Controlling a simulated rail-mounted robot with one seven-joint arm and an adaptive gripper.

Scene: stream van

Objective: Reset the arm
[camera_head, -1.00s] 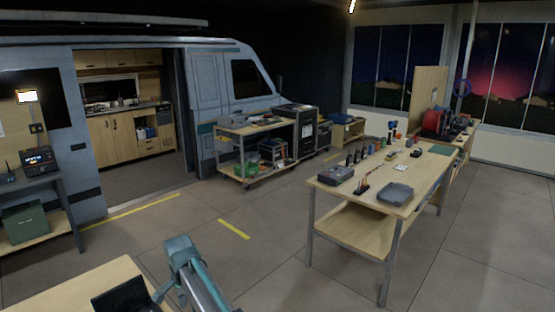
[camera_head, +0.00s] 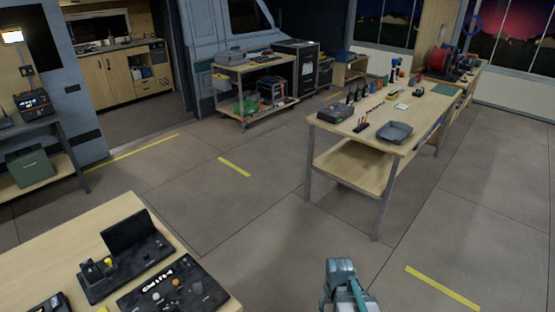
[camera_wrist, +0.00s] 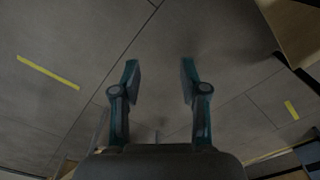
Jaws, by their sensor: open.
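My gripper (camera_wrist: 158,82) shows in the wrist view with its two teal and grey fingers spread apart. Nothing is between them, and only bare floor (camera_wrist: 150,40) lies beyond. In the head view, a teal and grey part of my arm rises from the bottom edge, right of centre. It is over open floor, to the right of the near wooden table (camera_head: 105,215) and in front of the long workbench (camera_head: 330,122). The fingertips cannot be made out in the head view.
Black control panels (camera_head: 172,287) lie on the near table. The workbench carries a grey tray (camera_head: 394,132) and several tools. A wheeled cart (camera_head: 252,68) stands beside the van (camera_head: 213,30). A side table (camera_head: 42,180) is at left. The floor between is clear, with yellow strips (camera_head: 235,166).

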